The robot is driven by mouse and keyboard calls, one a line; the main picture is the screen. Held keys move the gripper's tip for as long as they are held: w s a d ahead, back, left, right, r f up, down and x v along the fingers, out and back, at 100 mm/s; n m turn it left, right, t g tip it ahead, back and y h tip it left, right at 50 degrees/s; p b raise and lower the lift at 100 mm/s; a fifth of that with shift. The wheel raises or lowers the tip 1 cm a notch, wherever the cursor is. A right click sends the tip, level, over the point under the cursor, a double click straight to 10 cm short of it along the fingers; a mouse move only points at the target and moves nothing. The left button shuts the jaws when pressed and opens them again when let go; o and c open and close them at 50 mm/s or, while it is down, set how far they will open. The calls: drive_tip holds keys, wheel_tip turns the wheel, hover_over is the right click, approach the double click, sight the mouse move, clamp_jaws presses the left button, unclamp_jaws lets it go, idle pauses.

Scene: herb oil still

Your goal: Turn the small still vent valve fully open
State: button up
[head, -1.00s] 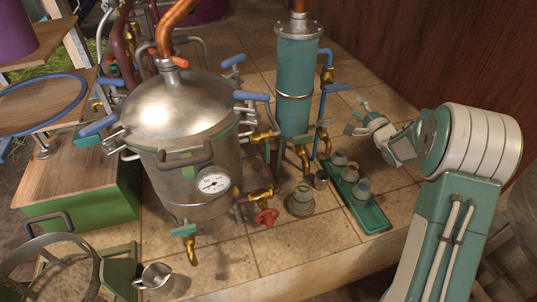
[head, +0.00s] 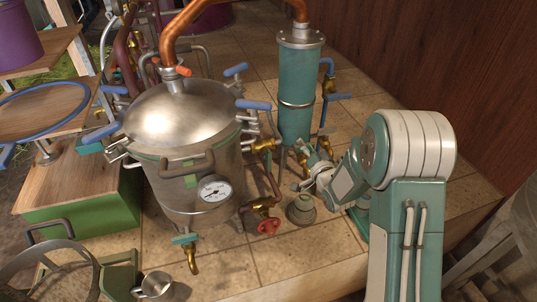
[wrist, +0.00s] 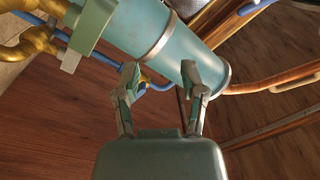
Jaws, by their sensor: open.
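The small still (head: 165,120) is a steel pot with a domed lid and a gauge (head: 214,189). An orange lever (head: 183,71) sits on its neck. A red handwheel valve (head: 268,227) is low at its right, and a brass valve (head: 266,145) is between it and the teal condenser (head: 297,85). No label shows which one is the vent valve. A teal block (wrist: 92,24) and brass fitting (wrist: 30,42) show upper left.
A dark pot (head: 301,210) stands below my gripper. A green tray (head: 360,222) is mostly hidden by my arm. A blue-handled valve (head: 329,94) is on the condenser's right. A metal cup (head: 155,286) stands at the front.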

sight(270, 157)
drive_tip(key=s+a+f+n, duration=0.5)
drive_tip(key=s+a+n, duration=0.2)
drive_tip(key=s+n, duration=0.25)
drive_tip(key=shift+m+h, duration=0.45)
drive_tip(key=shift+h, duration=0.05)
drive_tip(key=x, duration=1)
drive_tip(key=shift+w+a+r, duration=0.25)
drive_tip(key=shift+w+r, duration=0.05)
clamp_jaws()
